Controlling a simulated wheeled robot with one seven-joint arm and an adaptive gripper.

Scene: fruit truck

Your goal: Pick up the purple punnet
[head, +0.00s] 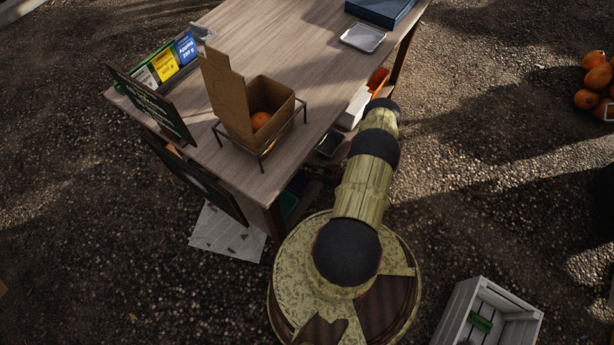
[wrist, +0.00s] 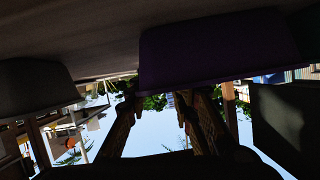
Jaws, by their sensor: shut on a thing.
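In the wrist view, the purple punnet (wrist: 220,48) is dark and shaded, against a broad brown surface. My gripper (wrist: 160,102) has its two fingers reaching up to the punnet's lower edge, shut on it. The exact contact at the fingertips is too dark to make out. In the head view my arm reaches to the side of the wooden table, and the gripper and purple punnet cannot be made out in the shade under the tabletop.
A grey punnet (wrist: 38,85) is left of the purple one, and a dark panel (wrist: 285,125) is at right. In the head view, the table (head: 290,40) carries a cardboard box (head: 225,95) in a wire stand and a metal tray (head: 363,38). A white crate (head: 455,315) stands lower right.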

